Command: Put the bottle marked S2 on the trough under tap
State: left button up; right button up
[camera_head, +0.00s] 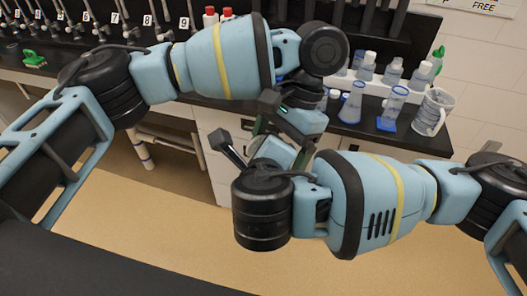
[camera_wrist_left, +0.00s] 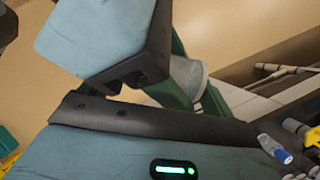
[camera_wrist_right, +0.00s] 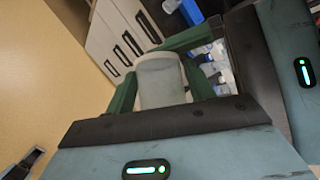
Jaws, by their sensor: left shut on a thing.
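A pale, translucent cylindrical bottle (camera_wrist_right: 162,82) lies between the two grippers; no S2 mark is readable. It also shows in the left wrist view (camera_wrist_left: 190,76), partly covered by green fingers. My left gripper (camera_wrist_left: 190,98) is shut on it. My right gripper (camera_wrist_right: 158,92) has its green fingers on both sides of the same bottle; whether they press on it is unclear. A row of taps (camera_head: 158,20) stands at the back left, with number tags 7, 8 and 9 readable. The trough is not clearly visible.
Several clear bottles with blue parts (camera_head: 366,66) stand on a white rack at the back right. Two red-capped bottles (camera_head: 210,16) stand behind my left arm. Open floor (camera_head: 180,240) lies below.

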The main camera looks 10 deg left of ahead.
jog(key=c, duration=0.5)
pick_arm(q)
jog(key=o, duration=0.7)
pick_arm(e)
jog(key=shift+c, duration=0.5)
pick_arm(q)
jog(key=shift+r, duration=0.1)
